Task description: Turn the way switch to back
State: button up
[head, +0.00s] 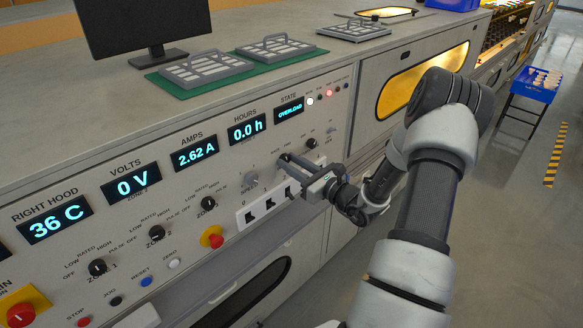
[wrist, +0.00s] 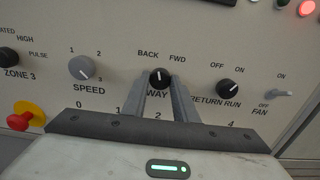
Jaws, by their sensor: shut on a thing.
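The way switch (wrist: 160,77) is a small black knob with a pale pointer mark, under the labels BACK and FWD in the wrist view. Its mark points roughly upward, between the two labels; I cannot tell exactly which it favours. My gripper (wrist: 160,82) is shut on the knob, one finger at each side.
The grey speed knob (wrist: 82,68) is left of the way switch, the black return run knob (wrist: 230,89) right. The fan toggle (wrist: 282,94) is further right. A red emergency button (wrist: 20,121) sticks out at lower left. The state display (head: 290,110) reads OVERLOAD.

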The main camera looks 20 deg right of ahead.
jog(key=shift+n+b, duration=0.6)
jog(key=shift+n, duration=0.5)
jog(key=o, duration=1.1)
jog(key=shift+c, duration=0.2)
jog(key=v, duration=1.7)
jog(key=shift+s+p, duration=0.2)
jog(key=shift+p, duration=0.2)
jog(key=shift+r, duration=0.1)
